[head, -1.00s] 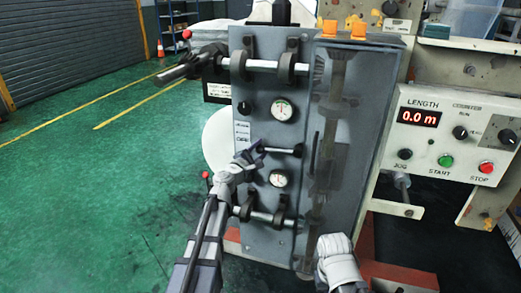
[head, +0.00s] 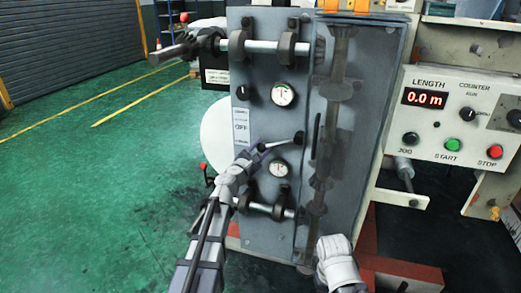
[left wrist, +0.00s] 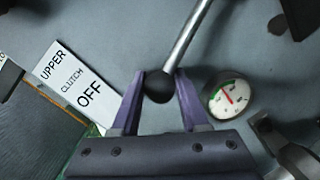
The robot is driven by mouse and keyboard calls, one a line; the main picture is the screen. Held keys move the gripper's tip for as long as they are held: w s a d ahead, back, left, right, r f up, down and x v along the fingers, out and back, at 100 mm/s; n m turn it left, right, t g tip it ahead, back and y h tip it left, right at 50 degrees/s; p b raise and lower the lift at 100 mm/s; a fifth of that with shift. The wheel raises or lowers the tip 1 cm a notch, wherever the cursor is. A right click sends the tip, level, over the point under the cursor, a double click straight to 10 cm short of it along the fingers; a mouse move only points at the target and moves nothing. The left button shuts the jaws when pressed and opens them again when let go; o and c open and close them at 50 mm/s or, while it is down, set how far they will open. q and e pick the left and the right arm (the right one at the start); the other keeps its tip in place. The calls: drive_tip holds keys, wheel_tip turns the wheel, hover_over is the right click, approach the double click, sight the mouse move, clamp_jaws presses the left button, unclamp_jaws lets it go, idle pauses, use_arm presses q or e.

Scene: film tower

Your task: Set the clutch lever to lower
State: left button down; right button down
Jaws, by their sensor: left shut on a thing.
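The clutch lever (head: 280,143) is a thin metal rod with a dark ball knob (left wrist: 158,87) on its left end. It sticks out from the grey panel between two round gauges. In the head view the rod slopes down to the left from its dark pivot (head: 299,137). My left gripper (left wrist: 160,80) is shut on the knob, with a purple finger on each side of it. In the head view this gripper (head: 257,154) hides the knob. The label plate (left wrist: 75,85) reads UPPER, CLUTCH and OFF; its lower part is hidden.
A gauge (head: 280,169) sits just below the lever and another gauge (head: 283,94) above it. Rollers on brackets (head: 264,208) stick out below, and a similar shaft (head: 262,46) above. A control box (head: 452,125) stands at the right. Green floor lies open at left.

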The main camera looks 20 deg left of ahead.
use_arm(q)
drive_tip(key=shift+d+f+n+b, duration=0.25)
drive_tip(key=shift+f+n+b, duration=0.25)
drive_tip(key=shift+f, duration=0.05)
drive_tip(key=shift+d+f+n+b, duration=0.2)
drive_tip(key=shift+f+n+b, duration=0.3)
drive_tip(key=shift+d, duration=0.1)
drive_tip(key=shift+s, duration=0.1)
drive_tip(key=shift+c, duration=2.1)
unclamp_jaws()
drive_tip(key=shift+f, duration=0.1)
drive_tip(key=b+v, duration=0.1)
drive_tip(key=v, duration=0.6)
drive_tip(key=shift+s, duration=0.35)
drive_tip(key=shift+f, duration=0.15)
